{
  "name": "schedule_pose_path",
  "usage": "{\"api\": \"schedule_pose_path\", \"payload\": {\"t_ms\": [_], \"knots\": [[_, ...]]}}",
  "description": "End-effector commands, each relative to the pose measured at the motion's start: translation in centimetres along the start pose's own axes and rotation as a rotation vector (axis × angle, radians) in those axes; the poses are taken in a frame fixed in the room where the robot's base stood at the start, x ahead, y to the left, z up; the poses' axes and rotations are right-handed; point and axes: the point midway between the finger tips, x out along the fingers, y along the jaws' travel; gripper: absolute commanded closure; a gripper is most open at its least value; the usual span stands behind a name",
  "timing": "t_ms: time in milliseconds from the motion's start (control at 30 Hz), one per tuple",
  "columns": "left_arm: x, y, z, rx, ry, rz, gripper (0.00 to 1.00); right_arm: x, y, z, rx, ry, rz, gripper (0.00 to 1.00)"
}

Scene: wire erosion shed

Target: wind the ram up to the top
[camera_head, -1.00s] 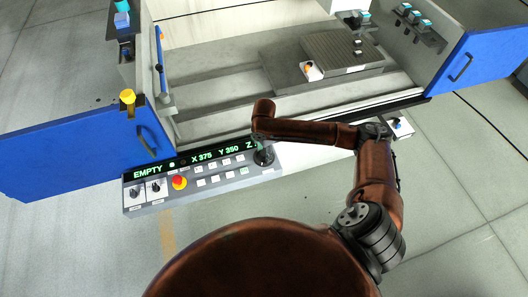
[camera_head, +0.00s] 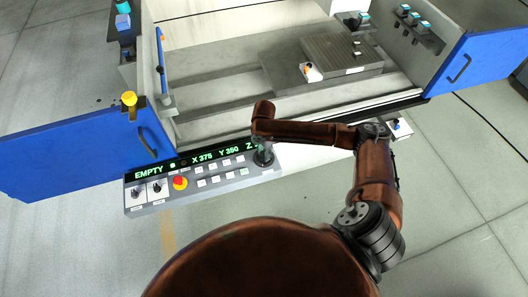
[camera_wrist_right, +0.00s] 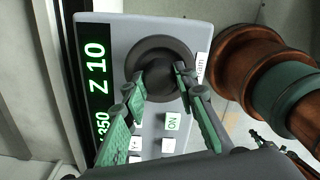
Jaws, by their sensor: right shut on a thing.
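The control panel (camera_head: 222,180) has a dark display reading EMPTY, X 375, Y 350 and a Z value cut off by my arm. In the right wrist view the display (camera_wrist_right: 97,75) reads Z 10. A dark round knob (camera_wrist_right: 150,48) sits beside that readout, and its base also shows in the head view at the panel's right end. My right gripper (camera_wrist_right: 161,82) is shut on the knob's raised middle, one finger on each side. In the head view my forearm hides most of this grip. I cannot make out the ram. My left gripper is out of view.
A red stop button (camera_head: 180,183), black switches and pale keys crowd the panel. A grey block (camera_head: 342,50) lies in the machine bed behind. Blue doors stand open at left (camera_head: 80,150) and right (camera_head: 482,55). Open floor lies at both sides.

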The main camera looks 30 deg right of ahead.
Motion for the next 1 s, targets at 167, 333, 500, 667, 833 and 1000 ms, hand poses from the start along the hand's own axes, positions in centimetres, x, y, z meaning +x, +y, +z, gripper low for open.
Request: {"api": "schedule_pose_path", "payload": {"t_ms": [167,333,500,667,833,1000], "knots": [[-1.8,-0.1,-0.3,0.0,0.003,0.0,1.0,-0.4,0.0,0.0,-0.123,0.0,-0.001,0.98],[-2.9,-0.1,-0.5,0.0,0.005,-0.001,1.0,-0.4,0.0,0.0,-0.244,0.0,-0.001,0.98],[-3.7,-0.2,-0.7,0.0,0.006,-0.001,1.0,-0.3,0.0,0.0,-0.344,0.0,0.0,0.98],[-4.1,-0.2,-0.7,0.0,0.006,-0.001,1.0,-0.2,0.0,0.0,-0.408,0.0,-0.001,0.98],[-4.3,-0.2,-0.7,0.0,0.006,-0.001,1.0,-0.1,0.0,0.0,-0.443,0.0,0.0,0.98],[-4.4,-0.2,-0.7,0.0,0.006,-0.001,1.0,0.0,0.0,0.0,-0.454,0.0,0.0,0.98]]}}
